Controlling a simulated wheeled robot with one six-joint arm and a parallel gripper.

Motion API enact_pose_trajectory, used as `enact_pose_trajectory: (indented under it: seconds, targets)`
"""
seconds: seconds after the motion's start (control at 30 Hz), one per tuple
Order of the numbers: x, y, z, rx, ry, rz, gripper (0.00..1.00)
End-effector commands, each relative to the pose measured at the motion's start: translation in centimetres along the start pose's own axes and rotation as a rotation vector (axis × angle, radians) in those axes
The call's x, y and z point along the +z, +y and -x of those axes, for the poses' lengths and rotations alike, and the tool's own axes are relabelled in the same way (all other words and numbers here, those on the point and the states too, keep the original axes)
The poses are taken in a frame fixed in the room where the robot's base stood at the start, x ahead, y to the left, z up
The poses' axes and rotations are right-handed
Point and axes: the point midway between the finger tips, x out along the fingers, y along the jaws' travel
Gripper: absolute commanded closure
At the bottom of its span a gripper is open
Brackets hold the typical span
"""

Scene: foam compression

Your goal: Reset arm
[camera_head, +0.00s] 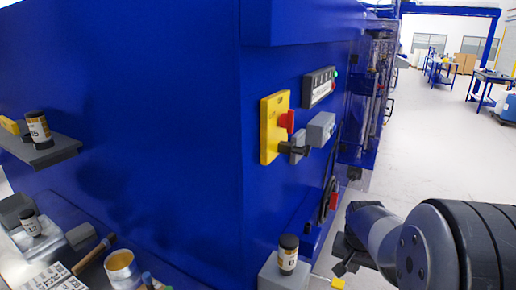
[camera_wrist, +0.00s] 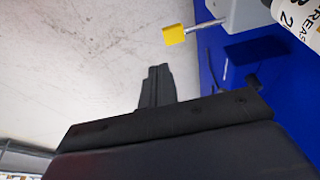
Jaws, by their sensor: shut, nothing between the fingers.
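My arm comes in from the lower right of the head view. My gripper (camera_head: 345,250) is at its end, dark and partly hidden by the wrist, to the right of the blue machine (camera_head: 180,120). In the wrist view my gripper (camera_wrist: 157,75) shows its dark fingers together, with nothing between them. It is over pale floor, apart from any object.
A labelled bottle (camera_head: 288,252) stands on a grey box (camera_head: 277,277) left of my gripper. A yellow tab (camera_head: 338,283) sticks out near it; the tab also shows in the wrist view (camera_wrist: 174,35). A yellow switch panel (camera_head: 270,135) is on the machine. Floor (camera_head: 430,150) at right is clear.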

Motion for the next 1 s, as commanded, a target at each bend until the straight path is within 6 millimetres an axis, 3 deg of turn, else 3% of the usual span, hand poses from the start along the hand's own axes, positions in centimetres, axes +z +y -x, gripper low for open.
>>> enact_pose_trajectory:
  seconds: [0.27, 0.37, 0.7, 1.0]
  targets:
    - [0.1, -0.8, -4.6, 0.002, -0.005, 0.002, 1.0]
    - [-0.3, -2.2, -4.3, 0.001, -0.002, 0.003, 1.0]
    - [-0.3, -2.0, -0.2, 0.0, 0.004, -0.002, 1.0]
    - [-0.3, -2.0, 0.7, 0.001, 0.001, -0.002, 1.0]
